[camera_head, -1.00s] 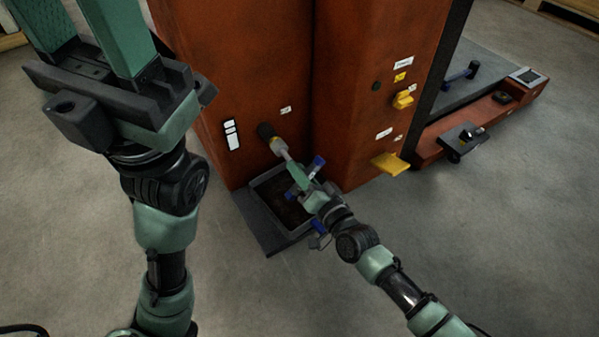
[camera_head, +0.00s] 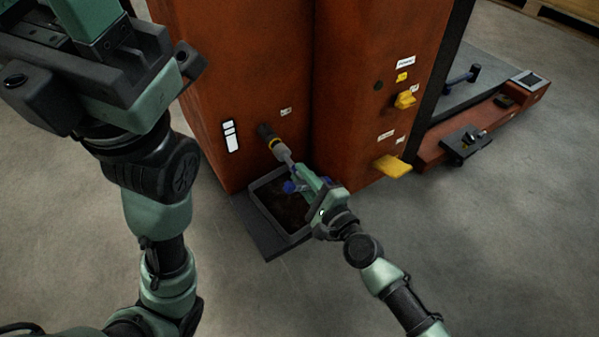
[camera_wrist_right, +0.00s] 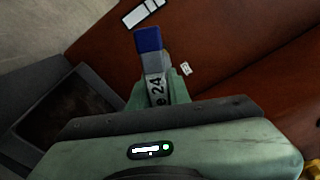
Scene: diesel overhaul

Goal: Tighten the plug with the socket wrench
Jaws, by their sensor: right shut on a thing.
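My right gripper (camera_head: 306,178) is shut on the socket wrench, low in front of the orange-red engine housing (camera_head: 260,70). The wrench's blue end (camera_wrist_right: 148,40) and its grey part marked "24" (camera_wrist_right: 157,88) stick out of the jaws in the right wrist view. In the head view, a grey shaft (camera_head: 284,153) runs from the gripper up to a dark cylinder with a yellow ring (camera_head: 270,138) at the housing wall. The plug itself cannot be made out there. My left gripper (camera_head: 50,8) is raised at the upper left, partly cut off, its fingers apart and empty.
A grey tray (camera_head: 297,238) with dark contents stands on the floor below the wrench; it also shows in the right wrist view (camera_wrist_right: 103,77). Yellow handles (camera_head: 393,166) stick out from the housing at right. Open floor lies in front.

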